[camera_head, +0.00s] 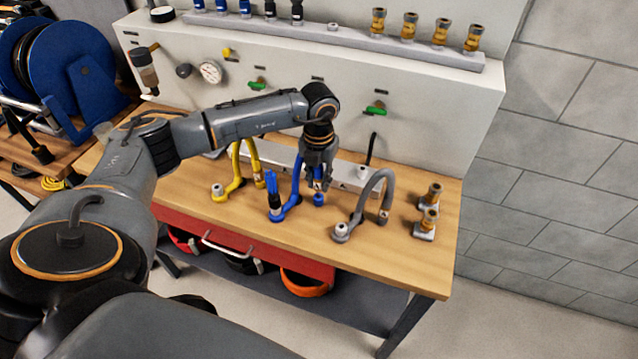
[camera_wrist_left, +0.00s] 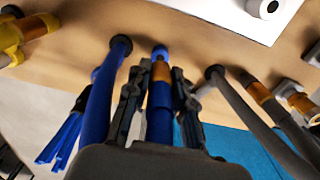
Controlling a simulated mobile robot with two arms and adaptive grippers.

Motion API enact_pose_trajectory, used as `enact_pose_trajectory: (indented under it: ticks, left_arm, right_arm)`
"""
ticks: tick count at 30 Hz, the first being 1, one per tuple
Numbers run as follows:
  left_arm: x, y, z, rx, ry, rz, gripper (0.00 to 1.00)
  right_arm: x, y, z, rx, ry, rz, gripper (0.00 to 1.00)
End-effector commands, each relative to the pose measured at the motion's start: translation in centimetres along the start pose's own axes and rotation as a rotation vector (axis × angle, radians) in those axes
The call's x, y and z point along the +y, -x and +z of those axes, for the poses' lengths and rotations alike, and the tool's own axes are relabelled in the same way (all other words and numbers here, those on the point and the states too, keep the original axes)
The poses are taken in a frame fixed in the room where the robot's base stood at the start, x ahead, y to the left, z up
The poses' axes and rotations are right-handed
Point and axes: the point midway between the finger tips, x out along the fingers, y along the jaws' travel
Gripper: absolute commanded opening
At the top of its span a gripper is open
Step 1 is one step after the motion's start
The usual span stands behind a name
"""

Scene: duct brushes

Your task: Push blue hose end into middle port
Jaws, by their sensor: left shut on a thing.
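My left gripper (camera_head: 318,182) is over the bench, shut on the end of the blue hose. The blue hose end (camera_head: 318,199) points down below the fingertips. In the left wrist view the blue hose end (camera_wrist_left: 160,70), with an orange-brown band, lies between the fingers (camera_wrist_left: 157,95). The rest of the blue hose (camera_head: 292,195) bends down to the bench on the left of the gripper. The pale port block (camera_head: 345,179) is behind the gripper; its white face (camera_wrist_left: 225,12) shows apart from the hose end. The middle port is hidden or cannot be picked out. My right gripper is not in view.
A yellow hose (camera_head: 236,183) stands left and a grey hose (camera_head: 375,190) arches right, close to my gripper. Blue bristles (camera_head: 273,190) stand just left. Brass fittings (camera_head: 430,210) sit at the bench's right. The front right of the bench (camera_head: 400,262) is clear.

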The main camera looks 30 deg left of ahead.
Motion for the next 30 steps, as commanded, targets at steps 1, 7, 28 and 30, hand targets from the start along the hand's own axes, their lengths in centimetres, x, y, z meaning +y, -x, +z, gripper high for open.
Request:
enact_pose_trajectory:
  ticks: [1, 7, 28, 30]
  left_arm:
    - [0.0, 0.4, 0.0, -0.001, 0.000, -0.001, 0.00]
    - [0.0, 1.2, 0.0, -0.001, 0.000, -0.001, 0.00]
    - [0.0, 2.7, 0.0, 0.000, 0.000, -0.001, 0.00]
    - [0.0, 2.8, 0.0, 0.000, 0.000, -0.001, 0.00]
  right_arm:
    - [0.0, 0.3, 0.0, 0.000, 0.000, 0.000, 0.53]
    - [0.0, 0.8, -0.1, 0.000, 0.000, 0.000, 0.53]
    - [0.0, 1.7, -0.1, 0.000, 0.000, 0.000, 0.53]
    - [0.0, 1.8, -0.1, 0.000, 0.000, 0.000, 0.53]
